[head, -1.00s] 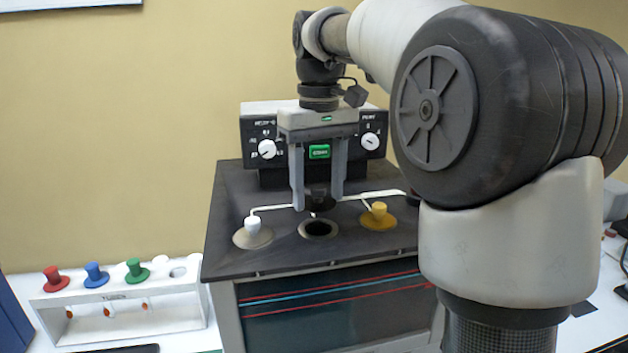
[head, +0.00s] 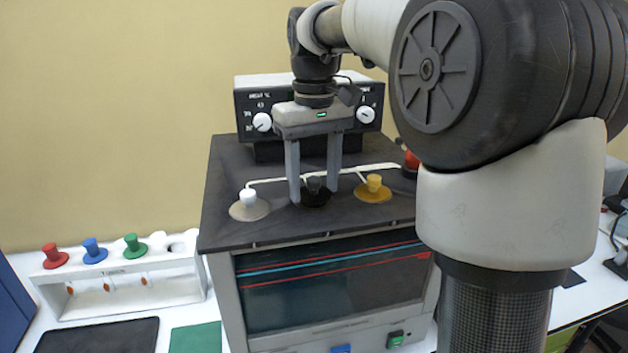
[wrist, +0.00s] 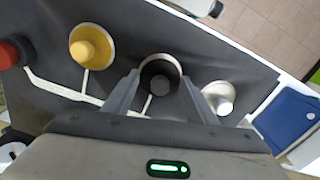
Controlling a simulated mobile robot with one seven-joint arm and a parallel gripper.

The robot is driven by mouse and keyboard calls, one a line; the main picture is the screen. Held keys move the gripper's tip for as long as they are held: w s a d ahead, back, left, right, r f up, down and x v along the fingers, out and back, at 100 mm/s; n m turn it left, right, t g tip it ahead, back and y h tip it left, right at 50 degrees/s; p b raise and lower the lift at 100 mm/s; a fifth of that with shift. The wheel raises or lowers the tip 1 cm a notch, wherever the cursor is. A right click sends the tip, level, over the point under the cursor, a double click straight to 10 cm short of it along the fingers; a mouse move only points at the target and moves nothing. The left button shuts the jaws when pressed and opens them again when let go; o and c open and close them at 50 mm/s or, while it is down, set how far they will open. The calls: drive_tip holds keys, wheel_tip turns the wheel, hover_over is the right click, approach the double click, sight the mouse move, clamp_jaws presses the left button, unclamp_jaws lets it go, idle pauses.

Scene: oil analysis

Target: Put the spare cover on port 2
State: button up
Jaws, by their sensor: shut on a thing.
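My gripper (head: 315,188) points down over the top of the dark bath and is shut on a black cover (head: 316,199). The cover sits at the middle port, between the white cover (head: 249,204) and the yellow cover (head: 374,187). In the wrist view the black cover (wrist: 158,76) lies between my fingers, with its knob toward me and a pale port rim (wrist: 161,57) showing along one side. The cover hides the port's hole. I cannot tell whether it is fully seated or just above. No port number is readable.
The control box (head: 262,96) stands behind my gripper.

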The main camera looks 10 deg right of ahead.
drive_tip(key=shift+f, duration=0.45)
idle(0.4)
drive_tip(key=o, duration=1.2)
drive_tip(key=shift+c, duration=0.2)
wheel_tip(320, 180, up, 12)
drive_tip(key=s+f+m+t, duration=0.3)
drive_tip(key=s+f+t, duration=0.2)
drive_tip(key=s+f, duration=1.2)
drive_tip(key=s, duration=0.4)
drive_tip(key=shift+t, duration=0.3)
